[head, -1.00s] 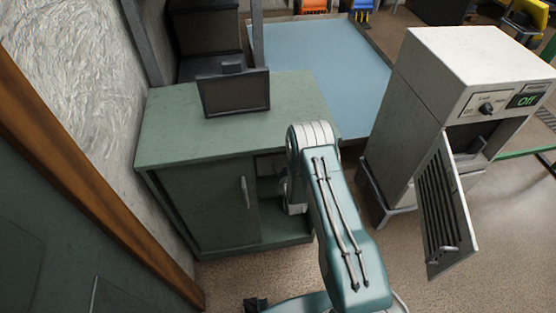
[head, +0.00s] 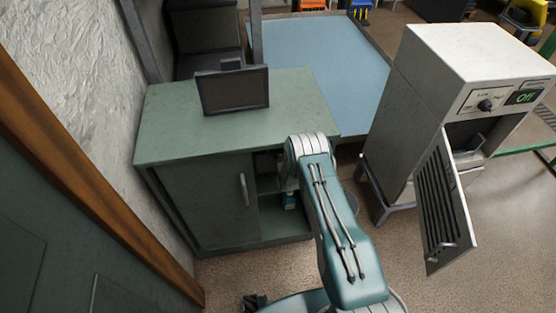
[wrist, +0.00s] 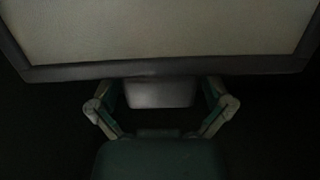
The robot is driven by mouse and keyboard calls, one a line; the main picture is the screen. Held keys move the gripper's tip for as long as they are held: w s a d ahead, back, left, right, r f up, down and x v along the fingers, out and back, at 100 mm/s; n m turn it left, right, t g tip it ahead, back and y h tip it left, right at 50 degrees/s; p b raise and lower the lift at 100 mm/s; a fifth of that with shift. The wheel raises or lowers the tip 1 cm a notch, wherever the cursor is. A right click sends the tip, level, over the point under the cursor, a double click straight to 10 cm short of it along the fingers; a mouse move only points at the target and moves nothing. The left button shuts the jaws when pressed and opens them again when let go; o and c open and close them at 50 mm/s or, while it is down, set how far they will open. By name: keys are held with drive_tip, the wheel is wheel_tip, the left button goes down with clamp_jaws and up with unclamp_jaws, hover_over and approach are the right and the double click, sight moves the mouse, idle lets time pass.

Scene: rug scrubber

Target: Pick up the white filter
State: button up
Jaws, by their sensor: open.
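The white filter (wrist: 160,35) fills the top of the wrist view as a pale panel in a dark grey frame. A grey tab (wrist: 160,93) sticks out from the frame's near edge. My gripper (wrist: 162,86) is open, with one finger on each side of the tab and dark gaps visible beside it. I cannot tell how deep the fingers reach along it. In the head view my arm reaches into the open right part of the green cabinet (head: 200,205), and the filter is hidden there.
A dark framed panel (head: 234,91) with a tab stands on the cabinet top. The cabinet's sides and shelf are close around my gripper. A white machine (head: 412,110) reading "Off" stands at right, its slatted door (head: 440,215) open.

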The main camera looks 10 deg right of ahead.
drive_tip(key=c, duration=1.1)
drive_tip(key=shift+o, duration=0.2)
